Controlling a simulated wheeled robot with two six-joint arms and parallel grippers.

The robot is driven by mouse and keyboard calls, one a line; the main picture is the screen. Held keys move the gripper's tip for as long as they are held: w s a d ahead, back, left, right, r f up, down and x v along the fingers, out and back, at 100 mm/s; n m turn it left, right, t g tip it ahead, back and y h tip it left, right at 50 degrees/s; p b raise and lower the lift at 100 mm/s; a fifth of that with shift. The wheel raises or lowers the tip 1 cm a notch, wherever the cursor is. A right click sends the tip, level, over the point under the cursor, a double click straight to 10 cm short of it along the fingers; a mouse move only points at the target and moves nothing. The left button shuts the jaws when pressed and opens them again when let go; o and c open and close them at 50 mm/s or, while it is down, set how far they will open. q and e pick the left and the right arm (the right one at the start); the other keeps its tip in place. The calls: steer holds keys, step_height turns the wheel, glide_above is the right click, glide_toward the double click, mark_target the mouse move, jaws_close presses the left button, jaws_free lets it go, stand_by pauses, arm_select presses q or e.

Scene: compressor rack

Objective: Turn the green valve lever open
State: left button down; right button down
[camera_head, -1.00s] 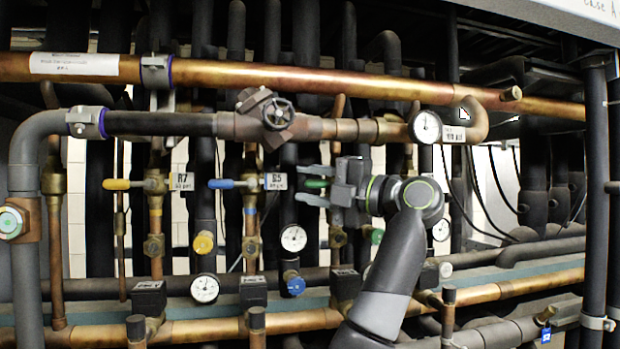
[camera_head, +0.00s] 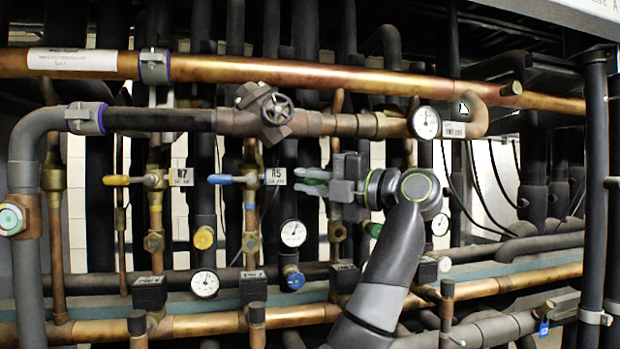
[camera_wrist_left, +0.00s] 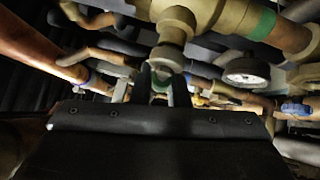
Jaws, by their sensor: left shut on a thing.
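The green valve lever (camera_head: 315,181) points left, roughly level, in the head view, mostly hidden by my fingers. My left gripper (camera_head: 312,182) comes in from the right and is shut on the lever, one finger above it and one below. In the left wrist view the two fingers (camera_wrist_left: 162,90) stand close together with a bit of green (camera_wrist_left: 160,85) between them, in front of a brass valve body (camera_wrist_left: 168,58). The valve's stem is hidden behind the gripper in the head view. My right gripper is not in view.
To the left are a blue lever (camera_head: 222,179) with a B5 or R5 tag and a yellow lever (camera_head: 118,180) beside an R7 tag. A copper pipe with a handwheel (camera_head: 277,109) runs above. A gauge (camera_head: 293,233) sits below left of the gripper.

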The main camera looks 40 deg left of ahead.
arm_select(q)
steer(key=shift+f+n+h+p, duration=0.3)
steer(key=shift+n+h+p, duration=0.45)
steer(key=shift+n+h, duration=0.05)
steer(key=shift+w+d+f+n+h, duration=0.1)
steer(key=shift+w+f+n+h, duration=0.05)
steer(key=shift+f+n+h, duration=0.3)
steer(key=f+n+h+b, duration=0.1)
steer(key=b, duration=0.3)
steer(key=shift+w+d+f+t, duration=0.1)
steer(key=shift+w+d+t, duration=0.05)
steer(key=shift+t, duration=0.15)
steer(key=c, duration=1.4)
jaws_free()
